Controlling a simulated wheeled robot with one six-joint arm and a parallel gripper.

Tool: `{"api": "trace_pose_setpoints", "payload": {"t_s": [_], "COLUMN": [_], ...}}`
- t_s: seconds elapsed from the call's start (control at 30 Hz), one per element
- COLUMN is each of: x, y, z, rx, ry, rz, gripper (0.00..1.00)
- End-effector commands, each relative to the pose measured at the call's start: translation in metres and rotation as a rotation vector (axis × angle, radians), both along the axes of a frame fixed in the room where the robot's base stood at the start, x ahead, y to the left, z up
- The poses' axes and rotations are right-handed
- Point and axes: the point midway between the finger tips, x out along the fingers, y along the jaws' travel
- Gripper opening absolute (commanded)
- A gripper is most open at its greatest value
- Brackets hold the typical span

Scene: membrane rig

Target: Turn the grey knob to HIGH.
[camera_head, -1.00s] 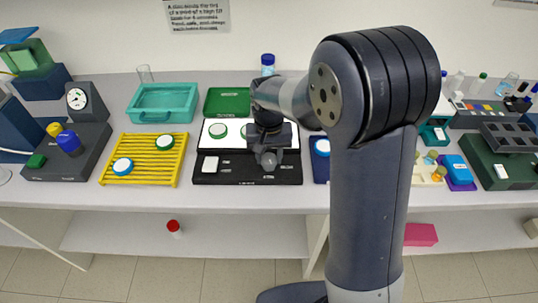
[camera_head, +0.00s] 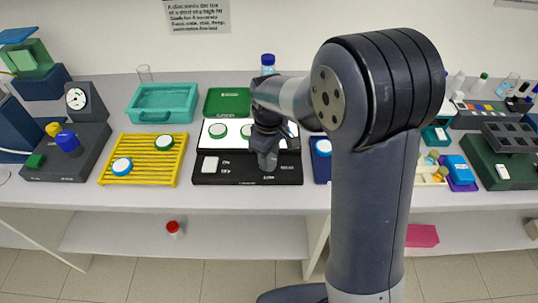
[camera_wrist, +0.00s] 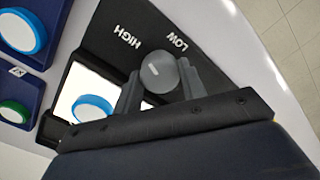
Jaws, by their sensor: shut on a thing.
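The grey knob (camera_wrist: 160,72) is round with a short white mark on its face, left of its centre in the wrist view. My gripper (camera_wrist: 160,85) is shut on it, one finger on each side. The printed word HIGH (camera_wrist: 128,36) is above and left of the knob; LOW (camera_wrist: 178,42) is above and slightly right. I cannot tell exactly which label the mark faces. In the head view my gripper (camera_head: 267,161) is low over the front of the black panel (camera_head: 235,180) and hides the knob.
A blue holder with a disc (camera_head: 322,148) is close on the right.

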Motion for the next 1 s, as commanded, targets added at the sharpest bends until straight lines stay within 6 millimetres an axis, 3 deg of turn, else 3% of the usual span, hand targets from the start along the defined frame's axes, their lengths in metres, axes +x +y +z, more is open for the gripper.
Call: {"api": "trace_pose_setpoints", "payload": {"t_s": [0.5,1.0], "x": [0.0,0.0], "y": [0.0003,0.0004], "z": [0.0005,0.0007], "rx": [0.001,0.0], "ry": [-0.001,-0.001], "rz": [0.323,0.378], "gripper": [0.16,0.16]}}
